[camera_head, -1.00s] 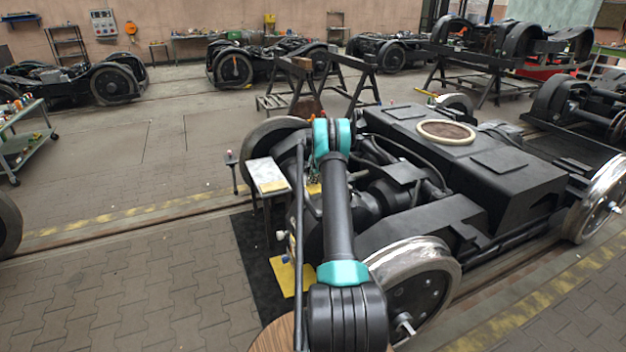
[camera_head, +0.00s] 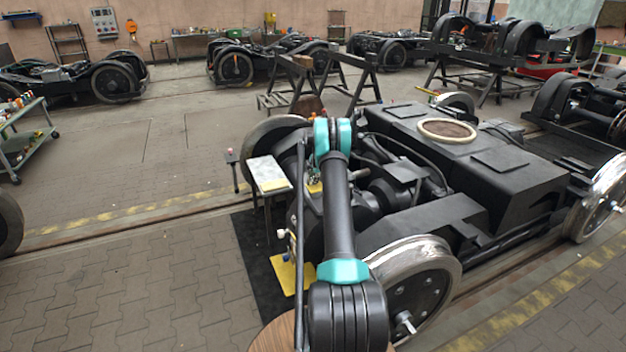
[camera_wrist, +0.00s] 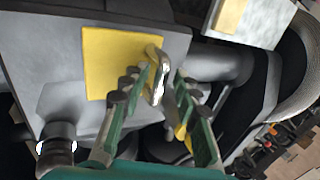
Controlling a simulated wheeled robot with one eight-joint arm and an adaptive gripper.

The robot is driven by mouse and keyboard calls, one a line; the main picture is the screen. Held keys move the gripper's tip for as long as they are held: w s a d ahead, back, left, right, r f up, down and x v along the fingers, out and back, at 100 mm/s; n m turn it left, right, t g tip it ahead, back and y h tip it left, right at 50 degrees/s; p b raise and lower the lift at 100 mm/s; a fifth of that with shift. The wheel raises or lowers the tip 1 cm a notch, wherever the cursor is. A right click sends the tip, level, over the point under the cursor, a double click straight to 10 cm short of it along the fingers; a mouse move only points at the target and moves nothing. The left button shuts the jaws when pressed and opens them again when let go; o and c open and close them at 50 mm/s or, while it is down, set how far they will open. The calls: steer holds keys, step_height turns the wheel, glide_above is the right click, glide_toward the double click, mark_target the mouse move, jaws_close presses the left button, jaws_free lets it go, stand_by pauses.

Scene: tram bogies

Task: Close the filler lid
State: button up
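In the wrist view my gripper (camera_wrist: 167,78) has two green fingers with dark pads, and a narrow gap shows between their tips. A shiny rounded metal piece (camera_wrist: 156,72) stands at the left fingertip, in front of a yellow plate (camera_wrist: 108,64) on a grey housing. It may be the filler lid, but I cannot tell for certain. Whether the left finger touches it is unclear. A dark round fitting (camera_wrist: 58,146) sits at the lower left. In the head view my arm hides most of the gripper and the lid area at the near end of the bogie (camera_head: 480,178).
A small stand with a pale top (camera_head: 268,175) is just left of my arm, and its top also shows in the wrist view (camera_wrist: 250,20). A bogie wheel (camera_head: 420,285) is close on the right. Trestles (camera_head: 330,82) stand behind.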

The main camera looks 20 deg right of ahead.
steer(key=v, duration=1.2)
stand_by(0.3)
steer(key=s+a+r+n, duration=0.4)
steer(key=s+a+r, duration=0.3)
steer(key=s+a, duration=0.4)
steer(key=s+a+r+n, duration=0.55)
steer(key=s+a, duration=0.25)
steer(key=s, duration=0.5)
steer(key=s+a+f+n, duration=0.1)
steer(key=s+a+n, duration=0.1)
steer(key=s, duration=0.8)
steer(key=s+a+f+n, duration=0.2)
steer(key=s+a+n, duration=0.1)
steer(key=s, duration=0.8)
steer(key=s+a+f+n, duration=0.2)
steer(key=s+a+n, duration=0.1)
steer(key=s, duration=0.8)
steer(key=shift+s+a+g, duration=0.2)
steer(key=shift+a+g, duration=0.2)
steer(key=shift+a, duration=0.45)
